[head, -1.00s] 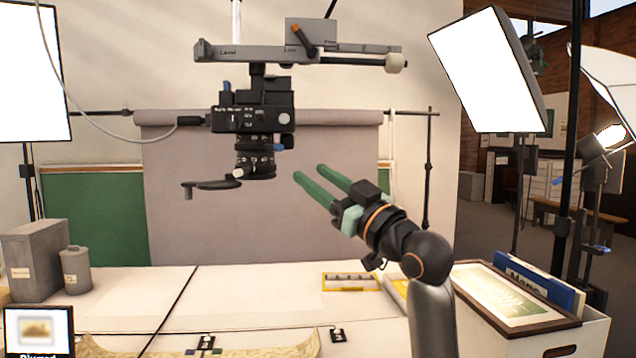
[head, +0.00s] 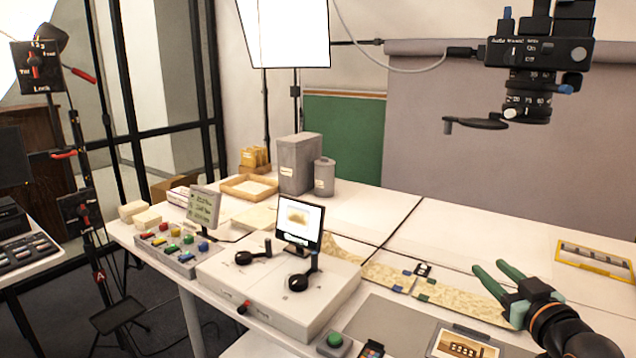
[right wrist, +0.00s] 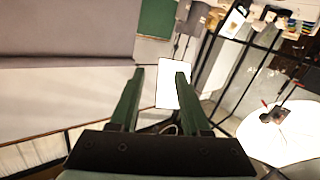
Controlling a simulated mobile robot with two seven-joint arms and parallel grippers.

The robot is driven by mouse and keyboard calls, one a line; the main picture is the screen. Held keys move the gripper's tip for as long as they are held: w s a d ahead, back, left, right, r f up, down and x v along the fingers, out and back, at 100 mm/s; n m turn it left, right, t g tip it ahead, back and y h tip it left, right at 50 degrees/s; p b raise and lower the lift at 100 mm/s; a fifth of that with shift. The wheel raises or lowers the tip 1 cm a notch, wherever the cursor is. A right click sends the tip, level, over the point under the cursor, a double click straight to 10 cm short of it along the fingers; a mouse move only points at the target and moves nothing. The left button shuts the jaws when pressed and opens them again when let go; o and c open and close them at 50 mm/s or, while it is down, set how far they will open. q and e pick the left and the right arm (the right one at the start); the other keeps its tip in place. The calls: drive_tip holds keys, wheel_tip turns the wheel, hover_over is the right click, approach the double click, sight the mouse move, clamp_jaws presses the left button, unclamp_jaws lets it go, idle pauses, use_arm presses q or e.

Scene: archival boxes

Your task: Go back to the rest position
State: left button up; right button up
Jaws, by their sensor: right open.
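My right gripper (head: 498,270) is in the lower right of the head view, above the right part of the white table (head: 480,235). Its two green fingers are apart with nothing between them. In the right wrist view the same open fingers (right wrist: 155,85) point toward a bright white panel (right wrist: 172,88). My left gripper is not in the head view. The camera (head: 535,60) with its lens and side lever hangs at the upper right, apart from my right gripper.
A control box with two black levers (head: 275,285) and a small screen (head: 300,222) stands mid-table. A yellow-framed tray (head: 592,260) lies at right.

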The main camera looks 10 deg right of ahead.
drive_tip(key=s+a+f+g+y+p, duration=0.15)
drive_tip(key=s+a+f, duration=0.35)
drive_tip(key=f, duration=0.7)
drive_tip(key=s+a+f+g+h, duration=0.1)
drive_tip(key=s+a+f+g, duration=0.3)
drive_tip(key=f, duration=0.8)
drive_tip(key=s+a+f+g+y, duration=0.1)
drive_tip(key=s+a+f, duration=0.4)
drive_tip(key=s, duration=0.3)
drive_tip(key=s+a+f+g+y+p, duration=0.1)
drive_tip(key=s+a+f, duration=0.5)
drive_tip(key=s, duration=0.3)
drive_tip(key=shift+a+f+n, duration=0.2)
drive_tip(key=shift+f+n, duration=0.1)
